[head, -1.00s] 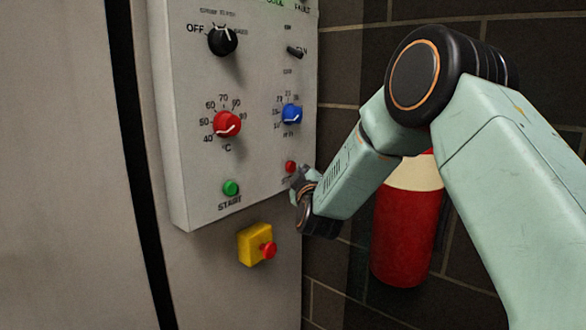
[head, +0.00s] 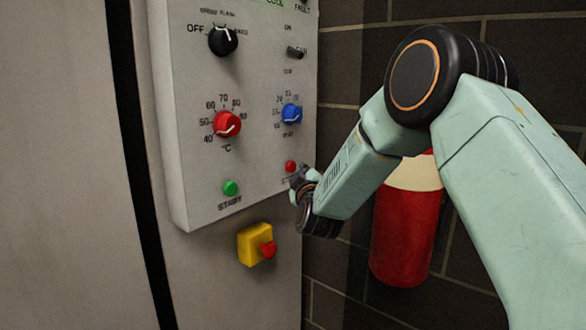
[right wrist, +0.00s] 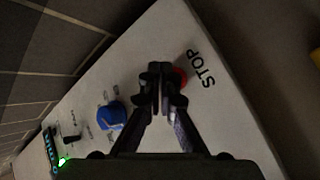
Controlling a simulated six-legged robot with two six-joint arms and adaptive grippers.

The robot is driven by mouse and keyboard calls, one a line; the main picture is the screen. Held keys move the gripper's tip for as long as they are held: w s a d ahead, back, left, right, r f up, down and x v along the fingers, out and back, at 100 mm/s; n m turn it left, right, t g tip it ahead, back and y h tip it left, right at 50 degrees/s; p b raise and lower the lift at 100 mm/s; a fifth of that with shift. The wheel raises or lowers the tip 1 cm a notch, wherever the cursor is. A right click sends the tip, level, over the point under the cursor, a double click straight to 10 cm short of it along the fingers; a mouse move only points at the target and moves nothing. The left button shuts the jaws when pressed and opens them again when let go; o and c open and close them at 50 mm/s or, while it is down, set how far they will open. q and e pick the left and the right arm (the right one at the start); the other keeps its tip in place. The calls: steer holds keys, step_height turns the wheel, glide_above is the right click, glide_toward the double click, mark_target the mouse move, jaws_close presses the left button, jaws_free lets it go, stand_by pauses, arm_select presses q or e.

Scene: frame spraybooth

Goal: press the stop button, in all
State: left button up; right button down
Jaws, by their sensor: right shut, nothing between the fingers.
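The stop button is a small red button (head: 290,167) low on the right of the white control panel (head: 260,190). In the right wrist view the red button (right wrist: 181,76) shows beside the word STOP, partly hidden behind the fingertips. My right gripper (head: 297,178) is shut and empty, its tips just below and right of the button in the head view. In the right wrist view the shut fingertips (right wrist: 161,85) overlap the button's edge; I cannot tell if they touch it. My left gripper is not in view.
A green start button (head: 231,188), a red knob (head: 228,124), a blue knob (head: 292,114) and a black knob (head: 223,41) are on the panel. A yellow box (head: 252,244) with a red mushroom button (head: 268,250) sits below. A red cylinder (head: 402,235) stands by the brick wall.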

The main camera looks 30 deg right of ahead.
steer(key=shift+w+a, duration=0.1)
steer(key=shift+w+a, duration=0.1)
steer(key=shift+w, duration=0.2)
steer(key=shift+w+a+p, duration=0.2)
steer(key=shift+w+p, duration=0.15)
steer(key=shift+w, duration=0.1)
stand_by(0.8)
steer(key=shift+s, duration=0.1)
steer(key=shift+s+d+p, duration=0.4)
steer(key=shift+s+p, duration=0.05)
steer(key=shift+s, duration=0.35)
steer(key=s, duration=0.1)
steer(key=s+d+p, duration=0.1)
steer(key=s, duration=0.1)
steer(key=s+d+p, duration=0.1)
steer(key=shift+s, duration=0.3)
stand_by(0.9)
